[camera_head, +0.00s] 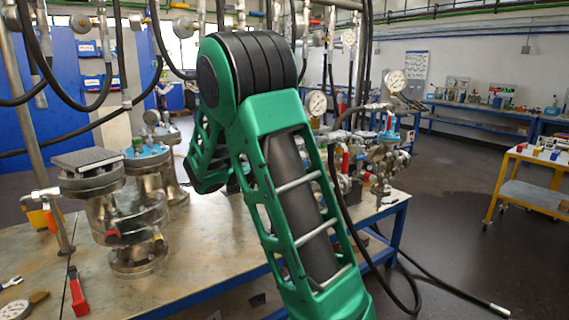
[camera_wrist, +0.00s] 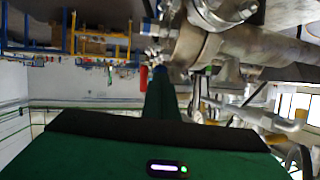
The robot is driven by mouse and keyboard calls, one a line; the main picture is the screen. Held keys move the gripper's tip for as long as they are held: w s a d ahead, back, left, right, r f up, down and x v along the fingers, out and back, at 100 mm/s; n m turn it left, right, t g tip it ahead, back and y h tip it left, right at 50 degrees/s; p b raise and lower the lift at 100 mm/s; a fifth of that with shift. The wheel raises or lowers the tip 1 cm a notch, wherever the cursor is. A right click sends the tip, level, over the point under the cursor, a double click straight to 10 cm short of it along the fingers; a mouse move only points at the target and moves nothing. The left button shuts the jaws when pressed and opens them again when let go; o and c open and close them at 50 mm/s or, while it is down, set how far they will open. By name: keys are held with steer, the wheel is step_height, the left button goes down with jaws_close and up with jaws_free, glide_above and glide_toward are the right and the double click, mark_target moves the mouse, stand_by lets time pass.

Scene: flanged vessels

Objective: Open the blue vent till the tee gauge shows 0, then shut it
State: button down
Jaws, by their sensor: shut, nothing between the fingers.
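My gripper (camera_wrist: 160,90) shows in the wrist view as shut green fingers reaching up the picture, with nothing held. In the head view it is hidden behind my green arm. In the wrist view a small blue part (camera_wrist: 160,69) shows at the fingertips; I cannot tell whether they touch or whether it is the vent. A red handle (camera_wrist: 143,77) is just left of it. In the head view, a blue part (camera_head: 389,138) shows on the pipework right of my arm. Round gauges (camera_head: 317,102) and (camera_head: 395,81) stand above; which is the tee gauge and their readings cannot be told.
A flanged vessel (camera_head: 137,215) stands on the bench (camera_head: 190,255) at left, with a blue-topped one (camera_head: 148,152) behind. A red-handled tool (camera_head: 77,292) lies at the front left. A black hose (camera_head: 350,215) hangs past the bench. A yellow cart (camera_head: 535,190) stands right, with open floor between.

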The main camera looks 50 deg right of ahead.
steer(key=shift+s+d, duration=0.15)
steer(key=a, duration=1.4)
steer(key=shift+w+a, duration=0.15)
steer(key=shift+w, duration=0.15)
